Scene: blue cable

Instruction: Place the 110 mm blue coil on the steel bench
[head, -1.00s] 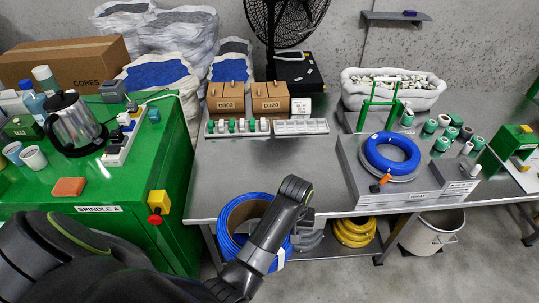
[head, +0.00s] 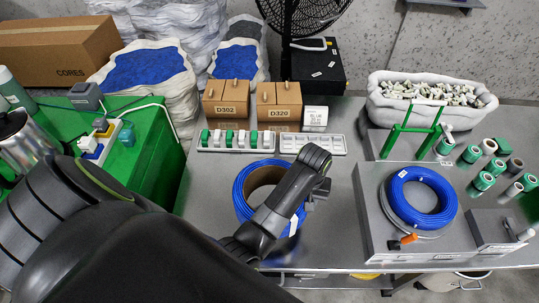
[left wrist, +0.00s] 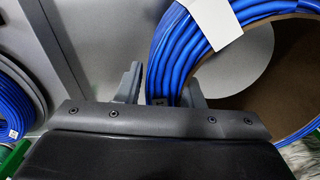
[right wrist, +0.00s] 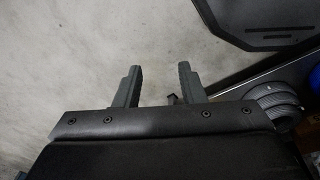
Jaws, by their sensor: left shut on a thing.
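A blue coil (head: 241,190) around a brown cardboard core, with a white label, is held at its right side by my left gripper (head: 310,200). In the left wrist view, the strands of this coil (left wrist: 175,55) lie between the fingers of the left gripper (left wrist: 162,90). In the head view, the coil appears over the front of the steel bench (head: 335,225); I cannot tell whether it touches the top. My forearm hides part of it. My right gripper (right wrist: 156,88) is open and empty over grey floor in the right wrist view.
Another blue coil (head: 396,205) lies on a grey stand (head: 370,215) at the right. Cardboard boxes (head: 226,103), parts trays (head: 313,144), a green frame (head: 410,130) and several green spools stand behind. The bench between my held coil and the stand is clear.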

